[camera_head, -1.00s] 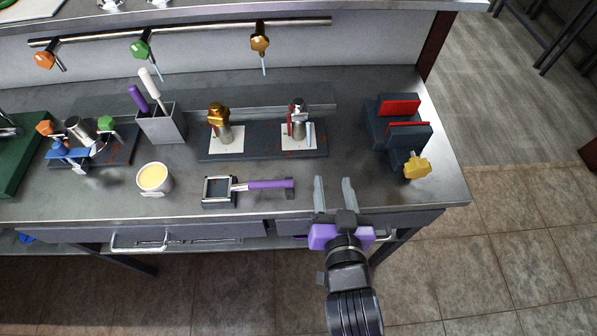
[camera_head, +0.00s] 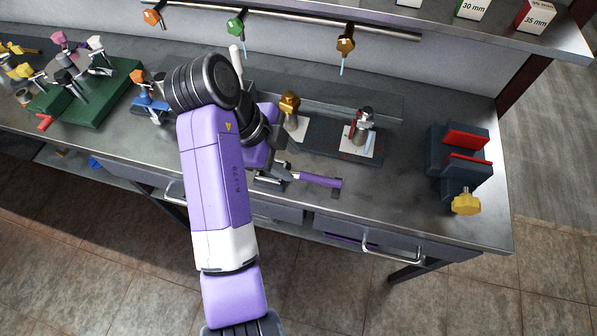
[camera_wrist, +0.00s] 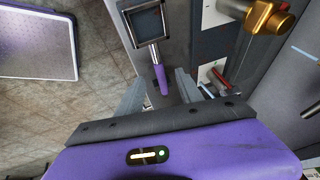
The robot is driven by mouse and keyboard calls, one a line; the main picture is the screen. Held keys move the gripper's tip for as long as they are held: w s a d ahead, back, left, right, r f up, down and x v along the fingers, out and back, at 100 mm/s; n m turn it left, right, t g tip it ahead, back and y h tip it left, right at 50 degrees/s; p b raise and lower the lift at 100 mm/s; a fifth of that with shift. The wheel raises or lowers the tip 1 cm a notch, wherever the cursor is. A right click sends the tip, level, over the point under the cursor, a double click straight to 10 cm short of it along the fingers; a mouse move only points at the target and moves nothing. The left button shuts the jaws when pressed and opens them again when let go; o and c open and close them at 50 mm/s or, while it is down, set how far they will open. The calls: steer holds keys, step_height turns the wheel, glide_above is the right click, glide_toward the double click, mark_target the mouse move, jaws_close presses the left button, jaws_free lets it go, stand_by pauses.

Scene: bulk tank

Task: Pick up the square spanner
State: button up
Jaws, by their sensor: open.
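The square spanner has a purple handle (camera_head: 318,179) and a square metal frame head. It lies on low rests near the bench's front edge, its head mostly hidden by my arm in the head view. In the wrist view the square head (camera_wrist: 146,24) is at the top and the handle (camera_wrist: 161,80) points down toward my gripper (camera_wrist: 157,86). My gripper is open and empty. Its fingers appear on either side of the handle end in the picture. I cannot tell the height gap.
Valves on white plates (camera_head: 357,141) stand behind the spanner on a dark base. A dark vise with red jaws (camera_head: 466,140) and a yellow knob (camera_head: 466,202) stands right. A green board with valves (camera_head: 92,95) is left. The bench between spanner and vise is clear.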

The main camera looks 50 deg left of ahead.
mark_target(308, 176)
steer(key=shift+b+x, duration=0.4)
steer(key=shift+x, duration=0.75)
steer(key=shift+d+r+p+x, duration=0.15)
steer(key=shift+p+x, duration=0.15)
steer(key=shift+x, duration=0.6)
steer(key=shift+d+p+x, duration=0.2)
steer(key=shift+p+x, duration=0.1)
steer(key=shift+x, duration=0.55)
steer(key=shift+d+r+p+x, duration=0.15)
steer(key=shift+p+x, duration=0.15)
steer(key=shift+x, duration=0.6)
steer(key=shift+w+f, duration=0.1)
steer(key=shift+w, duration=0.1)
steer(key=shift+c, duration=0.4)
jaws_close()
